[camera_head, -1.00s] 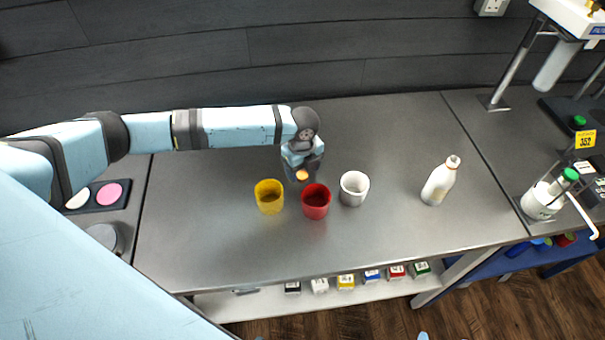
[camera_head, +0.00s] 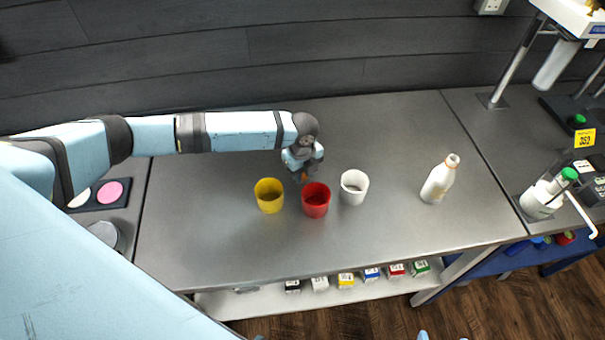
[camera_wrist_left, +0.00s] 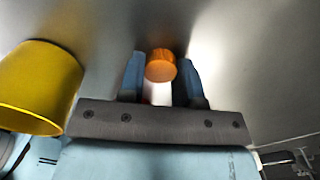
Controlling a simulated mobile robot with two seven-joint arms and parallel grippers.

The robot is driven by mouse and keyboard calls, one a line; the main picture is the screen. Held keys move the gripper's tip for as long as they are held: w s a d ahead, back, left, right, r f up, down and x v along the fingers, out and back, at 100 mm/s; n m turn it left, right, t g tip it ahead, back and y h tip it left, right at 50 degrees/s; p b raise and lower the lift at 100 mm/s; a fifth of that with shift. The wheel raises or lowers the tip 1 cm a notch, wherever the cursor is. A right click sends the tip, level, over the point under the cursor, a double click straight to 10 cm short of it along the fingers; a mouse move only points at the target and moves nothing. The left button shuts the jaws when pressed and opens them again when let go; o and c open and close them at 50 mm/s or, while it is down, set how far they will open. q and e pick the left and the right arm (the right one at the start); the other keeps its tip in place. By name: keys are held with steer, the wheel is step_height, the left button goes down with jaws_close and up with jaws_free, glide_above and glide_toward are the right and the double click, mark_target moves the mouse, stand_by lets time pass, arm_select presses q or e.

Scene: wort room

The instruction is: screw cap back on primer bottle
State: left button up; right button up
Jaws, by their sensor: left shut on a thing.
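The white primer bottle (camera_head: 440,180) stands upright on the steel bench, right of the cups. Its narrow neck shows at the top with no orange cap on it. My left gripper (camera_head: 303,174) is behind the yellow and red cups, well left of the bottle, pointing down. In the left wrist view, it is shut on an orange cap (camera_wrist_left: 160,66), held between the two blue fingers. In the head view the cap is mostly hidden at the fingertips.
A yellow cup (camera_head: 269,203), a red cup (camera_head: 316,208) and a white cup (camera_head: 353,194) stand in a row before the gripper. A green-topped bottle (camera_head: 541,201) stands farther right. The bench between white cup and primer bottle is clear.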

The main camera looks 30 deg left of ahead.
mark_target(303, 174)
arm_select(q)
step_height(303, 174, up, 20)
steer(key=b, duration=0.1)
steer(key=shift+b, duration=0.4)
arm_select(e)
steer(key=shift+a+f, duration=0.2)
steer(key=shift+f, duration=0.55)
steer(key=shift+o, duration=0.4)
steer(key=shift+w+d, duration=0.1)
